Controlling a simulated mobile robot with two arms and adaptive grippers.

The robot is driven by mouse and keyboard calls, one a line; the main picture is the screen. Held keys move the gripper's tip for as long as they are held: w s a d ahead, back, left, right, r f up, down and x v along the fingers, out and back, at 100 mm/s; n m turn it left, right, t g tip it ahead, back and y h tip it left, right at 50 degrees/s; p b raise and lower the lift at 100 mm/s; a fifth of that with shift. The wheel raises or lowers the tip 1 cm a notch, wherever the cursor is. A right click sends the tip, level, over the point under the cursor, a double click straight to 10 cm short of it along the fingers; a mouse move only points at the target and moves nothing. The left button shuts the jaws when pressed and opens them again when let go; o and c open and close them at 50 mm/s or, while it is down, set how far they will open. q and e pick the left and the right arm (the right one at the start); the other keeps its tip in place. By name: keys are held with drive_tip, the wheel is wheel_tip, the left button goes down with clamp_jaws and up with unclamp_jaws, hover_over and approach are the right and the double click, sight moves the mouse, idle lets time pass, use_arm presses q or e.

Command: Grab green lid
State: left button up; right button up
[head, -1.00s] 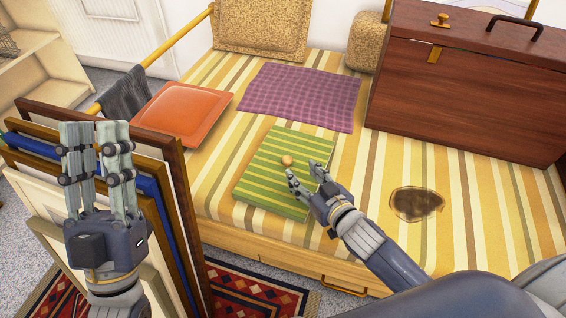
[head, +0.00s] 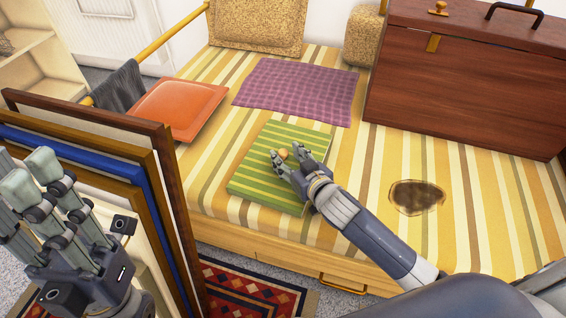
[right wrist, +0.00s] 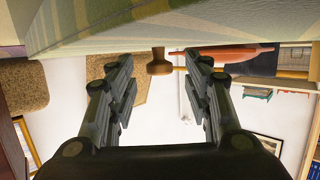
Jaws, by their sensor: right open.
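The green striped lid (head: 262,183) lies flat on the yellow-striped bed cover, with a small round tan knob (head: 282,153) on its top. My right gripper (head: 288,157) is open over the lid, its fingers on either side of the knob, with no clear grip on it. In the right wrist view, which looks upside down, the knob (right wrist: 159,64) hangs between the tips of my open fingers (right wrist: 157,75), and the lid's green edge (right wrist: 105,35) is above. My left gripper (head: 32,185) is at the lower left, by the framed prints; its opening is unclear.
Framed prints (head: 130,150) lean at the left in front of the bed. An orange cushion (head: 180,108) and a purple cloth (head: 298,90) lie behind the lid. A large brown wooden chest (head: 465,85) stands at the back right. A dark patch (head: 417,196) marks the cover at right.

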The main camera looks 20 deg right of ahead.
drive_tip(key=shift+w+f, duration=0.1)
drive_tip(key=shift+w, duration=0.25)
clamp_jaws()
